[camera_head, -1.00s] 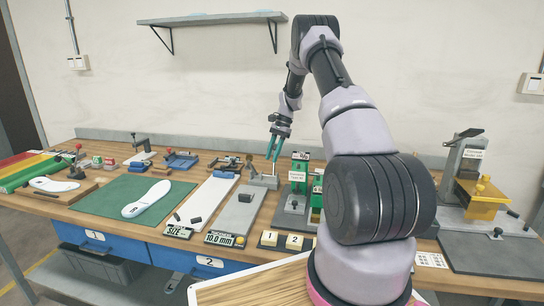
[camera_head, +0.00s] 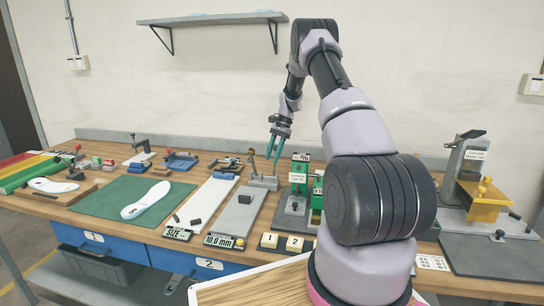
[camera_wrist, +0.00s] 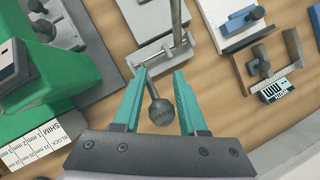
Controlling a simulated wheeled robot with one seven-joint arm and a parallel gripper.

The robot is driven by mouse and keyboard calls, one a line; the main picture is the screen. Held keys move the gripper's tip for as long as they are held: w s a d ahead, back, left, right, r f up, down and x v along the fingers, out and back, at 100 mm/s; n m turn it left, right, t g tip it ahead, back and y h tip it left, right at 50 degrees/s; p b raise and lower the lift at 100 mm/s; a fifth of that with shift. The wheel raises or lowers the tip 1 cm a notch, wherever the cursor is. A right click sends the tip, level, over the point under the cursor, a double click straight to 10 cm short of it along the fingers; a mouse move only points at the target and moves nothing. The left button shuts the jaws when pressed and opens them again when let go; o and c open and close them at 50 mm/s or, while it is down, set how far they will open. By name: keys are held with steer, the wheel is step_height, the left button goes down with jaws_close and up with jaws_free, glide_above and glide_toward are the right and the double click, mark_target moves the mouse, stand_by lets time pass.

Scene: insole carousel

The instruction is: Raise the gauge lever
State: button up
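The gauge (camera_head: 262,183) is a small grey metal fixture behind the long grey plate on the bench. In the wrist view its light metal base (camera_wrist: 158,55) lies beyond my fingertips. A lever with a dark ball knob (camera_wrist: 160,112) points towards the wrist camera. My gripper (camera_wrist: 160,74) is open, with its teal fingers on either side of the knob. A narrow gap shows between the knob and each finger. In the head view my gripper (camera_head: 272,159) is above the gauge, pointing down. The lever's exact angle is hard to tell.
A green block gauge (camera_head: 300,172) stands close to the right of my gripper. A white strip (camera_head: 212,195) and a green mat (camera_head: 118,200) with a white insole (camera_head: 146,200) lie to the left. A yellow-and-grey fixture (camera_head: 487,203) stands far right.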

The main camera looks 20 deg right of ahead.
steer(key=shift+s+d, duration=0.1)
steer(key=shift+d, duration=0.15)
steer(key=v, duration=1)
steer(key=shift+d+r, duration=0.2)
steer(key=shift+r, duration=0.1)
